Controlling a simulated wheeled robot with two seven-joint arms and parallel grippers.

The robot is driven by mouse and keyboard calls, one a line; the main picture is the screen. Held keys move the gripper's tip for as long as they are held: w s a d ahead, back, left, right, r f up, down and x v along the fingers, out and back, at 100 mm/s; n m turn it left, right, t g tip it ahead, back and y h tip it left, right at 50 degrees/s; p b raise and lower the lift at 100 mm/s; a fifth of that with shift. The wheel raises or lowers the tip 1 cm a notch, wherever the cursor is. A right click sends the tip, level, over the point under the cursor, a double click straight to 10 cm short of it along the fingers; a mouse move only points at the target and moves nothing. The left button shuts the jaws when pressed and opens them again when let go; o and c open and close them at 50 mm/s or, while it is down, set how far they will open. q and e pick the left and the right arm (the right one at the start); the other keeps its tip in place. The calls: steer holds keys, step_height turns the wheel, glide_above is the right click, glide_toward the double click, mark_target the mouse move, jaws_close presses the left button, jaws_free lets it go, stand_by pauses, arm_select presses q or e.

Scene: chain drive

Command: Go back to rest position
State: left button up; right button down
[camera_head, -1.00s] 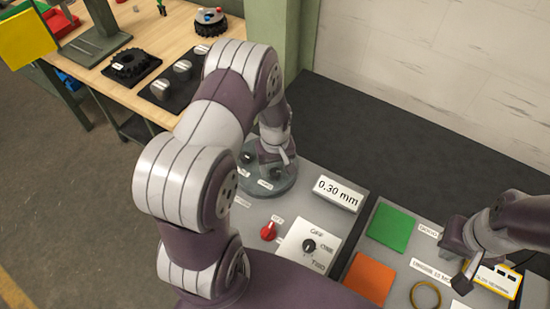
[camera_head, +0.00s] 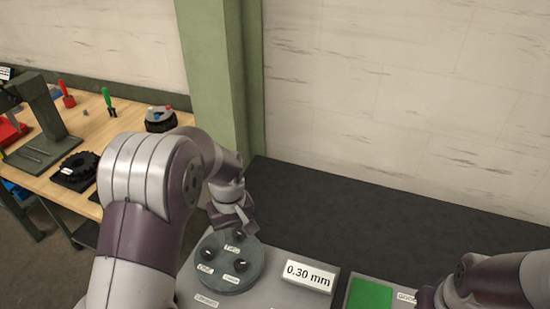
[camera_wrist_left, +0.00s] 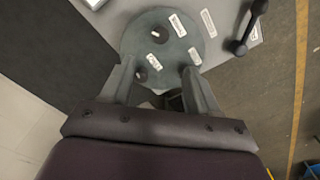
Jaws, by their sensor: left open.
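My left gripper (camera_head: 240,217) is above the far edge of a round grey disc with black knobs and small white labels (camera_head: 228,278). In the left wrist view the left gripper (camera_wrist_left: 160,80) has its two fingers spread apart with nothing held between them. The disc (camera_wrist_left: 165,20) lies beyond and between the fingertips there; whether they touch it I cannot tell. My right arm comes in at the lower right of the head view, and its gripper (camera_head: 428,298) is cut off by the bottom edge, so its fingers do not show clearly.
A grey panel carries a "0.30 mm" display (camera_head: 308,275) and a green square (camera_head: 370,294). A wooden bench (camera_head: 95,125) at the left holds a black gear (camera_head: 77,167) and tools. A green post (camera_head: 222,75) and a pale wall stand behind. The dark surface behind the panel is clear.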

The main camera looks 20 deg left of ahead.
arm_select(q)
steer(key=s+d+m+t+b, duration=0.1)
steer(key=s+d+m+b, duration=0.1)
steer(key=s+d+m, duration=0.4)
steer(key=s+m, duration=0.2)
steer(key=s, duration=0.2)
steer(key=shift+d+r+m, duration=0.2)
steer(key=shift+d+m, duration=0.1)
steer(key=shift+d, duration=0.05)
steer(key=shift+c, duration=0.2)
stand_by(0.4)
